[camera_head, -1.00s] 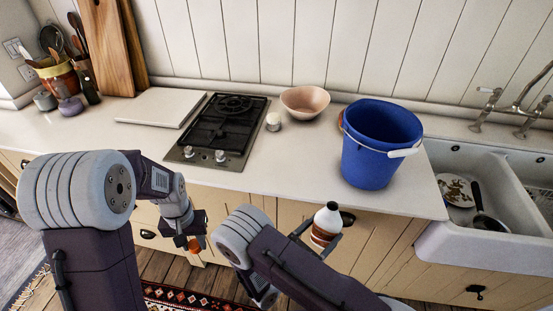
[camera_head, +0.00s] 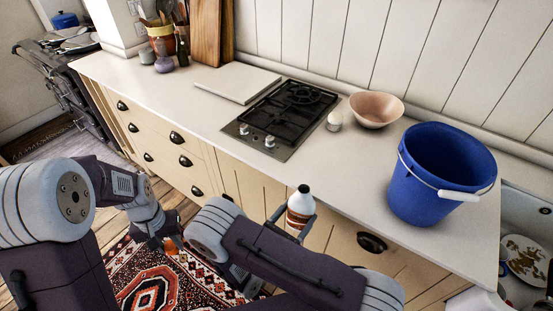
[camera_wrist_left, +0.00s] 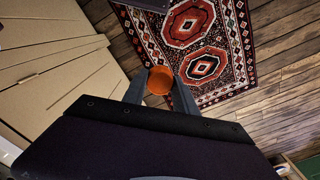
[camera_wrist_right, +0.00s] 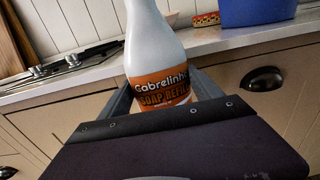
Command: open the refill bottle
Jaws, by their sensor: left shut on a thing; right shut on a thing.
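The refill bottle (camera_head: 300,205) is white with an orange and brown label. My right gripper (camera_head: 293,224) is shut around its body and holds it in front of the counter, close to upright. In the right wrist view the bottle (camera_wrist_right: 153,45) stands between the fingers, its label reading "Soap Refill"; its top is out of frame there. In the head view the bottle's top looks dark, with no orange cap on it. My left gripper (camera_head: 166,245) is shut on an orange cap (camera_wrist_left: 160,80), held over the rug, apart from and left of the bottle.
On the counter (camera_head: 330,165) are a hob (camera_head: 285,112), a white board (camera_head: 238,82), a small white jar (camera_head: 334,121), a pink bowl (camera_head: 376,108) and a blue bucket (camera_head: 437,185). A sink is at right. A patterned rug (camera_head: 150,280) lies on the wooden floor.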

